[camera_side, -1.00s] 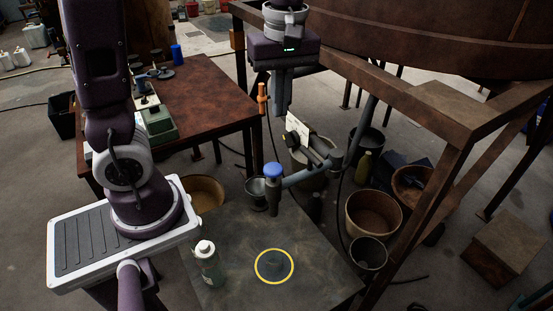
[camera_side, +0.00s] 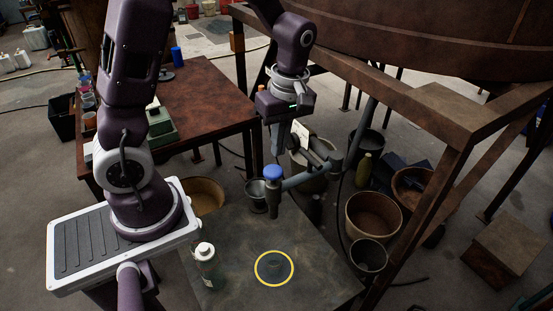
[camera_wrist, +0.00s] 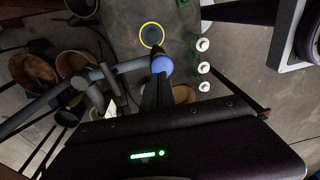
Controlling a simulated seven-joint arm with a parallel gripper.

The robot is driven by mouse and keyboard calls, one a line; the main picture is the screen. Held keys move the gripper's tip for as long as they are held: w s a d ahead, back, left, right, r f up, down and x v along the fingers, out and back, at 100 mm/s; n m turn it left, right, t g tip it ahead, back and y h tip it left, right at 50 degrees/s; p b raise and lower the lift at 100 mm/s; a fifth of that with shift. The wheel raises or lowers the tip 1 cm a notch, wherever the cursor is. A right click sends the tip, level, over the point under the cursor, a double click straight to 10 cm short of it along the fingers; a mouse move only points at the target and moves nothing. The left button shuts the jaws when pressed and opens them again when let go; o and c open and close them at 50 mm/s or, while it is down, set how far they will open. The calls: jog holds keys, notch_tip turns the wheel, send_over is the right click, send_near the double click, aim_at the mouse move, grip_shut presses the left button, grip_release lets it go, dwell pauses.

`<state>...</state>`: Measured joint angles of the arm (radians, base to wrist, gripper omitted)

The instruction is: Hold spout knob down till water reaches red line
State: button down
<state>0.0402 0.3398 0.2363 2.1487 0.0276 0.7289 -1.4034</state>
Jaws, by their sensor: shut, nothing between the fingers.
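The spout is a grey pipe (camera_side: 300,180) with a blue knob (camera_side: 274,172) on top of its end. The knob also shows in the wrist view (camera_wrist: 162,65). My gripper (camera_side: 276,152) is shut and empty, pointing down just above the knob. In the wrist view the fingertips (camera_wrist: 158,80) appear close to the knob; I cannot tell whether they touch it. A yellow ring (camera_side: 257,276) marks the tabletop below the spout, with a faint, possibly clear vessel (camera_side: 274,264) inside it. I cannot make out a red line or water level.
A white-capped bottle (camera_side: 207,265) stands left of the ring on the dark table (camera_side: 235,235). Three white round tops (camera_wrist: 203,67) show in the wrist view. Rusty frame beams (camera_side: 420,170) and buckets (camera_side: 373,213) lie to the right. A brown workbench (camera_side: 205,95) stands behind.

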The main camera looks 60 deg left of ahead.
aim_at(274, 171)
jog(key=f, duration=0.5)
jog(key=shift+s+a, duration=0.2)
jog(key=shift+r, duration=0.1)
jog(key=shift+s+f, duration=0.1)
jog(key=shift+f, duration=0.8)
jog(key=shift+s+f, duration=0.2)
jog(key=shift+f, duration=0.25)
dwell(0.8)
jog(key=shift+w+r, duration=0.15)
jog(key=shift+r, duration=0.15)
notch_tip(274, 171, up, 14)
jog(key=w+d, duration=0.1)
jog(key=shift+w+r, duration=0.25)
jog(key=shift+w, duration=0.1)
